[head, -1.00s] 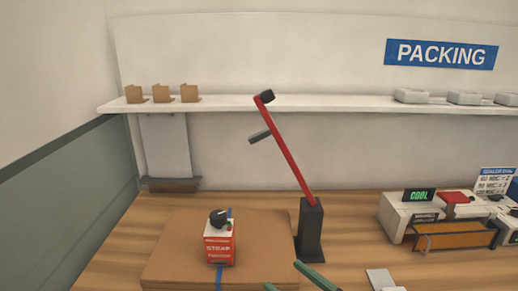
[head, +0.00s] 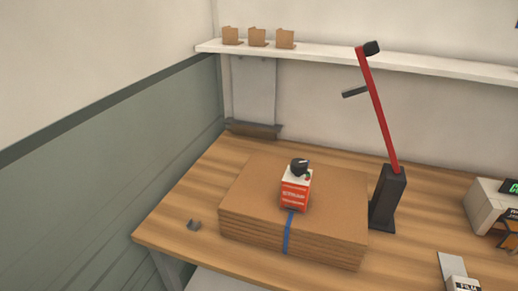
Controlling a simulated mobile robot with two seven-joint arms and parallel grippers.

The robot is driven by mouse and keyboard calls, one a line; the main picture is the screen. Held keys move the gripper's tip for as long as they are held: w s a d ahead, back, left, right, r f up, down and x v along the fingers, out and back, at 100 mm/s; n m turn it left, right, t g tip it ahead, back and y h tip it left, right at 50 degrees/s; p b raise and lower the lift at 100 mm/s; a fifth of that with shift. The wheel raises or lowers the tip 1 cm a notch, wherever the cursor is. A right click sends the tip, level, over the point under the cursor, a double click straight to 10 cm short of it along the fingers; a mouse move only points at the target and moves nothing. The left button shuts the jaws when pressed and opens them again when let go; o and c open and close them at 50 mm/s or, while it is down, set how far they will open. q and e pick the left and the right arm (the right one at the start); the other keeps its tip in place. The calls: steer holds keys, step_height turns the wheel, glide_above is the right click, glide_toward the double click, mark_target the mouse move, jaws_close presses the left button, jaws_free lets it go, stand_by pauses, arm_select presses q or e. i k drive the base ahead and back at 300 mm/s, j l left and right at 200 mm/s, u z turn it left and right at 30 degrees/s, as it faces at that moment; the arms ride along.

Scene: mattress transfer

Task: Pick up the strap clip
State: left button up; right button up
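A small grey metal piece (head: 194,224), which looks like the strap clip, lies on the wooden table (head: 180,205) near its left front edge. It is left of a stack of flat cardboard (head: 245,185) and apart from it. A blue strap (head: 288,232) runs down the front of the stack. A red and white box (head: 295,192) with the word "STRAP" sits on top of the stack, with a black object (head: 299,167) on it. Neither of my grippers is in view.
A black post with a red arm (head: 388,195) stands right of the stack. A white machine (head: 490,205) is at the right edge, and a film box (head: 464,283) is at the bottom right. A wall shelf (head: 330,58) holds three small cardboard pieces. Table around the grey piece is clear.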

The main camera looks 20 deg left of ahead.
mark_target(193, 227)
steer(key=u, duration=1.15)
